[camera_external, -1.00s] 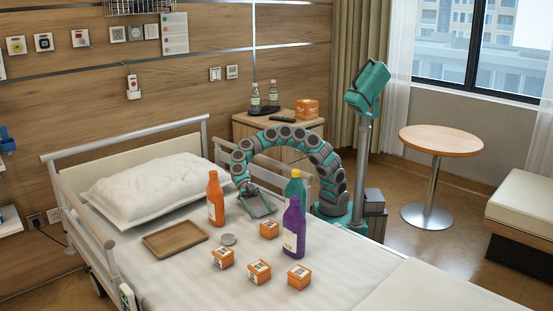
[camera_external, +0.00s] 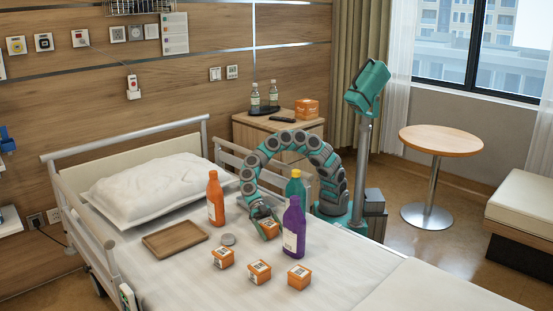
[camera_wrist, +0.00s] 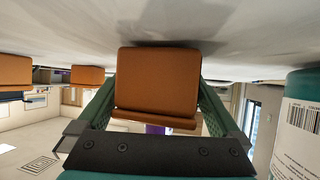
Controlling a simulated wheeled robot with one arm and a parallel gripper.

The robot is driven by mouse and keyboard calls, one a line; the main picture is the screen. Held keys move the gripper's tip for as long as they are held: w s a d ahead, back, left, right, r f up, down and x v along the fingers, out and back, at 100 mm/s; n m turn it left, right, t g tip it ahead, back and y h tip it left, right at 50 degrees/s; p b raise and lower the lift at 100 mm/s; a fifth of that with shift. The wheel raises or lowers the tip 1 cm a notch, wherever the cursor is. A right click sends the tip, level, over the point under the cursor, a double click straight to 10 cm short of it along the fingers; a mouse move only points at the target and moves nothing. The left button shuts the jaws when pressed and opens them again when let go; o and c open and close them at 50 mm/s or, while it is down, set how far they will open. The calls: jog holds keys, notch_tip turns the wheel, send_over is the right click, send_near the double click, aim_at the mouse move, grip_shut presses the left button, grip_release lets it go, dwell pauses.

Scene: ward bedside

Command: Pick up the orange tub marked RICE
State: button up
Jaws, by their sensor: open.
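An orange tub (camera_external: 270,233) stands on the bed, left of the purple bottle. It fills the middle of the wrist view (camera_wrist: 158,75), between the two green fingers of my gripper (camera_external: 263,220), which are open with one on each side of it. Whether the fingers touch it I cannot tell. Three more orange tubs stand nearer the camera: a left one (camera_external: 222,259), a middle one (camera_external: 259,272) and a right one (camera_external: 299,278). Their label words are too small to read, so I cannot tell which is marked RICE.
A purple bottle (camera_external: 293,232) and a green bottle (camera_external: 295,187) stand close to the right of my gripper. The bed's front right is clear.

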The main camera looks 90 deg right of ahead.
jog(key=shift+s+a+f, duration=0.1)
jog(key=shift+c, duration=0.2)
jog(key=c, duration=1.4)
